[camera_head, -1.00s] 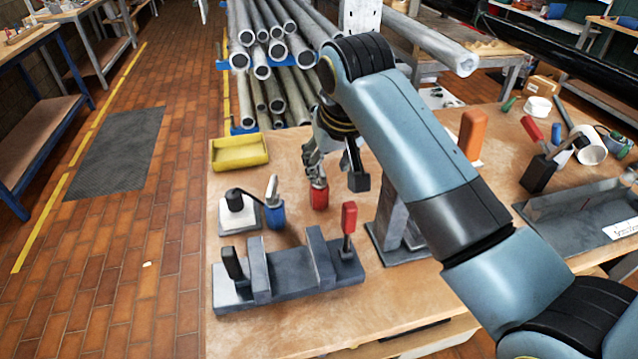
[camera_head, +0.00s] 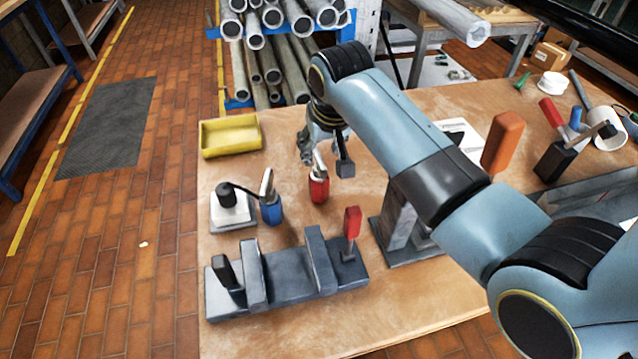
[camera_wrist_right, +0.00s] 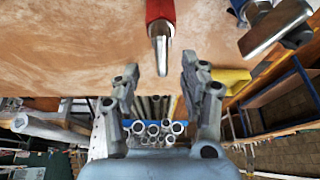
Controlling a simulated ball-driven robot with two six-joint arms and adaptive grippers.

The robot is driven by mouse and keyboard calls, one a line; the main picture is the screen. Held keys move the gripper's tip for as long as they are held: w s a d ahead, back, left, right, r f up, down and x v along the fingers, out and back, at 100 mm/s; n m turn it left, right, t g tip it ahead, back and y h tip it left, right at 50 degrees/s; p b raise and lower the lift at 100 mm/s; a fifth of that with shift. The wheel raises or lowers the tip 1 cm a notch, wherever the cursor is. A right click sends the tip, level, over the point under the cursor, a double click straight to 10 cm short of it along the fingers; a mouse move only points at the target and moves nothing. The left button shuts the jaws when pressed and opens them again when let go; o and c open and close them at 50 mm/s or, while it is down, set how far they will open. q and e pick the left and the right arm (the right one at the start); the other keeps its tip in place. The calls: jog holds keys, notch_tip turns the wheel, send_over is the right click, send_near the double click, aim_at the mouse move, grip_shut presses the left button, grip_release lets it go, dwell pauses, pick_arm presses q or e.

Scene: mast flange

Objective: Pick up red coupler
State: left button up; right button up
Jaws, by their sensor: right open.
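The red coupler (camera_head: 319,186) stands upright on the wooden workbench (camera_head: 290,245), with a metal tip on top. In the right wrist view the red coupler (camera_wrist_right: 160,18) shows at the top edge, its metal tip pointing between the fingers, and part of it is cut off. My right gripper (camera_wrist_right: 165,85) is open and empty, its fingertips apart and short of the coupler's body. In the head view my right gripper (camera_head: 306,150) is just behind and above the coupler, partly hidden by its own arm. My left gripper is not in view.
A blue coupler (camera_head: 271,209) stands left of the red one, near a white block with a black knob (camera_head: 232,209). A yellow tray (camera_head: 231,137) lies behind. A grey vise-like fixture (camera_head: 287,276) is in front. An orange block (camera_head: 502,143) stands to the right.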

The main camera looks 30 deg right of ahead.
aim_at(319, 157)
jog(key=x, duration=0.3)
jog(key=shift+a+f, duration=0.15)
jog(key=shift+f, duration=0.3)
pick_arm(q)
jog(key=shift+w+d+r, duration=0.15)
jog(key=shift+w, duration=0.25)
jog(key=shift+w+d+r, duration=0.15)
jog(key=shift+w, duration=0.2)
pick_arm(e)
jog(key=c, duration=0.4)
grip_shut()
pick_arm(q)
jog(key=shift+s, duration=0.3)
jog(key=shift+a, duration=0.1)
